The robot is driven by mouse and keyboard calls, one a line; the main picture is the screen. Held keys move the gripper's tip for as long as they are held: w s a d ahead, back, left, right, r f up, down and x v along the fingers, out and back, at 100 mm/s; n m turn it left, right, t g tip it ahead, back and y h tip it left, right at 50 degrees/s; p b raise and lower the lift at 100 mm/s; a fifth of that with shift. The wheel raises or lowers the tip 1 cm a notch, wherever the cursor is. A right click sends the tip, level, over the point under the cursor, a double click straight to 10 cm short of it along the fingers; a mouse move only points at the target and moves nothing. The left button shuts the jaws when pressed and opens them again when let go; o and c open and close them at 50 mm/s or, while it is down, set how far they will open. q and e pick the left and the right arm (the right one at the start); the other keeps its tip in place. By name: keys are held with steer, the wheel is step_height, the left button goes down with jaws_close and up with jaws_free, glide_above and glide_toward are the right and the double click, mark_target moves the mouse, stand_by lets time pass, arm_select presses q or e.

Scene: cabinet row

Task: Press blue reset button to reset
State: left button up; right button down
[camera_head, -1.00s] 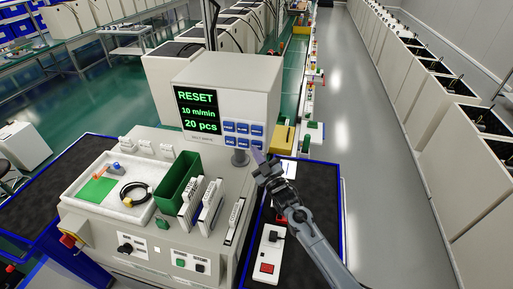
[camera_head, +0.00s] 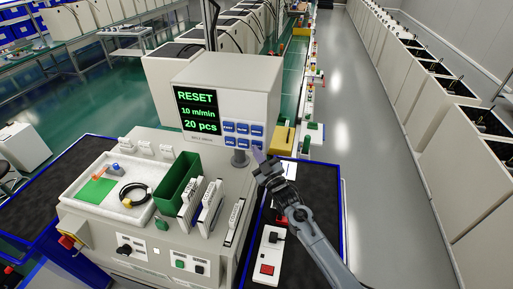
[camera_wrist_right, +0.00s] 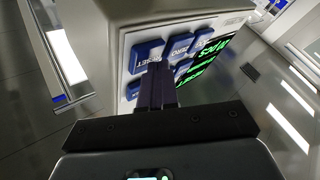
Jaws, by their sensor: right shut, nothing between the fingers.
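A white control box (camera_head: 226,85) carries a dark screen (camera_head: 198,113) with green text reading RESET, 10 m/min, 20 pcs. Blue buttons (camera_head: 243,134) sit in two rows right of the screen. My right gripper (camera_head: 259,155) is shut and empty, with its tips by the lower right button. In the right wrist view the closed fingers (camera_wrist_right: 158,70) point at the panel and overlap the edge of a blue button (camera_wrist_right: 146,54) whose lettering seems to read RESET. I cannot tell whether they touch it. My left gripper is not in view.
Below the box are a white tray (camera_head: 76,193) with a green card and black cable, a green bin (camera_head: 178,178) and upright white plates (camera_head: 211,204). A dark conveyor (camera_head: 322,220) with a blue edge runs under my right arm. The aisle floor right of it is clear.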

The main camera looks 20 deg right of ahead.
steer(key=shift+w+d, duration=0.1)
stand_by(0.4)
steer(key=shift+s+a+p, duration=0.5)
steer(key=shift+s+p, duration=0.1)
steer(key=shift+s, duration=0.1)
